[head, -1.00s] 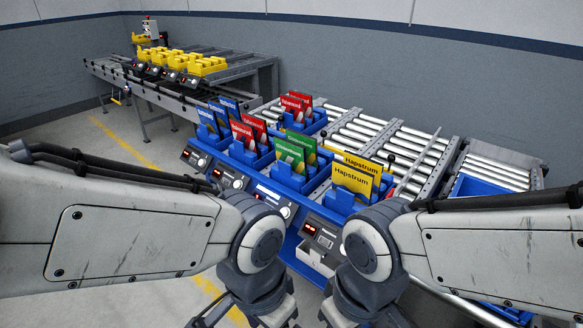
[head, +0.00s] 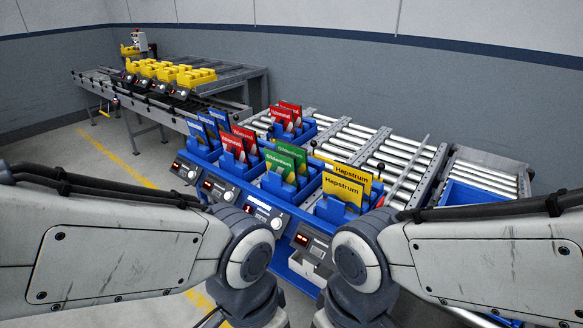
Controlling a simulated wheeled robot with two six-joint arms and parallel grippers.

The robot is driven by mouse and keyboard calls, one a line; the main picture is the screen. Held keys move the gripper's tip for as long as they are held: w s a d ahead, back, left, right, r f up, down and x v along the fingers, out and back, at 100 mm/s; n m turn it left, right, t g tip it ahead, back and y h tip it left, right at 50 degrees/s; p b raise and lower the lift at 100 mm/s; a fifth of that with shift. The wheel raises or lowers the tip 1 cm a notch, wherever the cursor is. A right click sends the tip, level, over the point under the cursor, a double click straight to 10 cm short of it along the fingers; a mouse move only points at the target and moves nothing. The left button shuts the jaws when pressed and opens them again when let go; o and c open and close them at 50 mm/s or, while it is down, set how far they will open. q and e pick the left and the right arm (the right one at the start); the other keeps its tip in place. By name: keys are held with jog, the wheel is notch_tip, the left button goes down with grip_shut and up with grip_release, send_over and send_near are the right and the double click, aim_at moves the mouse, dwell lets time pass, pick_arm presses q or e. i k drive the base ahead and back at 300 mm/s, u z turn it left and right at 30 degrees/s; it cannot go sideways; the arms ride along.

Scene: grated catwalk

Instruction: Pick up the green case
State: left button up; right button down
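Two green cases with white lettering stand upright, leaning back, in a blue holder on the sloped blue rack: the front one (head: 279,165) and one behind it (head: 293,153). The holder's front wall hides their lower parts. They stand between red cases on the left and yellow cases on the right. Both my arms reach in from the sides, with their wrists low in front of the rack. The gripper fingers are cut off by the bottom edge. No gripper is seen touching a green case.
Yellow cases (head: 345,190), red cases (head: 232,146) and blue cases (head: 198,132) fill neighbouring holders; more red cases (head: 284,117) stand behind. A roller conveyor (head: 345,140) runs behind the rack. A far bench (head: 235,85) holds yellow bins (head: 165,72).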

aim_at(284, 165)
jog(key=u, duration=0.4)
jog(key=i, duration=1.05)
jog(key=z, duration=1.45)
